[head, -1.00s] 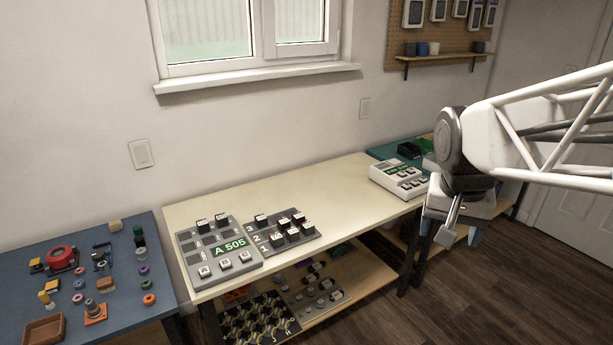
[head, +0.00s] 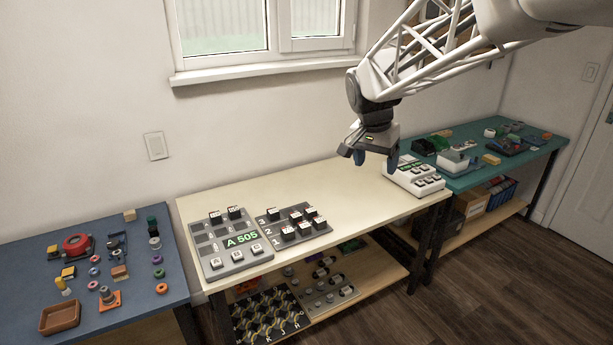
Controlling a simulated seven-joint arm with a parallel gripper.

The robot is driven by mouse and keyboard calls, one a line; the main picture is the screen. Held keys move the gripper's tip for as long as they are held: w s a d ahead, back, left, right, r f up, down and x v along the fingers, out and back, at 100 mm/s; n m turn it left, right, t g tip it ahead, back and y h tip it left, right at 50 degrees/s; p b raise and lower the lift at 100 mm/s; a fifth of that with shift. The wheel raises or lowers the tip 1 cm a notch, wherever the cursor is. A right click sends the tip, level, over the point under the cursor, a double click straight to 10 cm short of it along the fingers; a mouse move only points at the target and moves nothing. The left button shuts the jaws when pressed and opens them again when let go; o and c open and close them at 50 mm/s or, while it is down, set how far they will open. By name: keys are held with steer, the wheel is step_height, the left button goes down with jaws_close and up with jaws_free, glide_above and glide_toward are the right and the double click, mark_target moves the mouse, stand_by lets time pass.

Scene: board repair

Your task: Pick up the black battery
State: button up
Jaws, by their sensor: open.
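I cannot make out for certain which thing is the black battery. Small black blocks with pale marked tops (head: 296,216) stand in the numbered grey tray (head: 268,233) on the light wooden table. Two similar black blocks (head: 234,213) stand at the back of the grey panel (head: 208,258) whose display reads A 505. My gripper (head: 375,161) is open and empty, pointing down in the air in front of the wall, above the right part of the light table as pictured. It is well to the right of the blocks.
A white device with buttons (head: 412,182) stands at the light table's right end. The blue table (head: 120,285) at left holds rings, a tape roll and a brown tray. A teal table (head: 540,150) with electronics is at right. The light table's middle (head: 355,195) is clear.

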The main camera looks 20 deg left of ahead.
steer(key=w+a+f+m, duration=0.1)
steer(key=w+a+f, duration=0.1)
steer(key=w+a, duration=0.4)
steer(key=w+a+f, duration=0.3)
steer(key=a, duration=0.5)
steer(key=m+t+h, duration=0.1)
steer(key=m+h, duration=0.1)
steer(key=m, duration=0.2)
glide_above(215, 214)
steer(key=s+a, duration=0.2)
step_height(215, 214, down, 26)
steer(key=shift+f, duration=0.15)
steer(key=shift+f, duration=0.1)
steer(key=shift+x, duration=1.2)
